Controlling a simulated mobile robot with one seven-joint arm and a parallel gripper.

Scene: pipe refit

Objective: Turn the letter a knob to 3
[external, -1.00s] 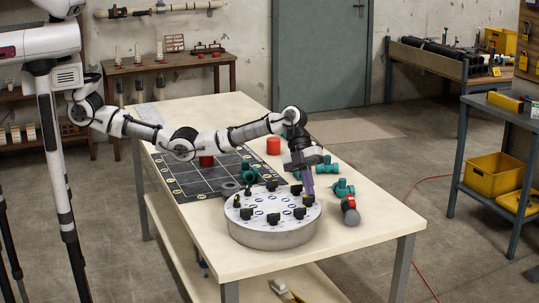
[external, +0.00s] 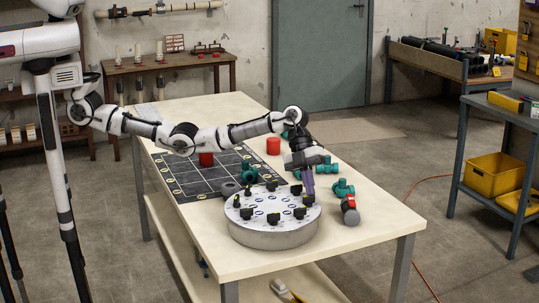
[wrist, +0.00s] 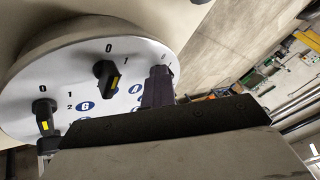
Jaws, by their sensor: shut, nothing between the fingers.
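A round grey drum (external: 272,236) with a white top carries several black knobs with yellow marks. Blue letter badges and digits are printed on the top. In the wrist view, one knob (wrist: 108,73) stands by a 0 and a 1, and another knob (wrist: 45,118) stands further left. One badge reads G (wrist: 86,106). A badge (wrist: 136,88) beside my fingers is partly hidden, so I cannot be sure which knob is the letter a knob. My gripper (external: 309,194) is shut and empty, pointing down at the drum's right rim. Its fingers (wrist: 158,86) hide what lies beneath.
Teal pipe fittings (external: 327,167) and a red-handled valve (external: 350,210) lie right of and behind the drum. A black grid mat (external: 185,178) with a red cylinder (external: 206,159) lies behind left. Another red cylinder (external: 273,146) stands behind. The table's front is clear.

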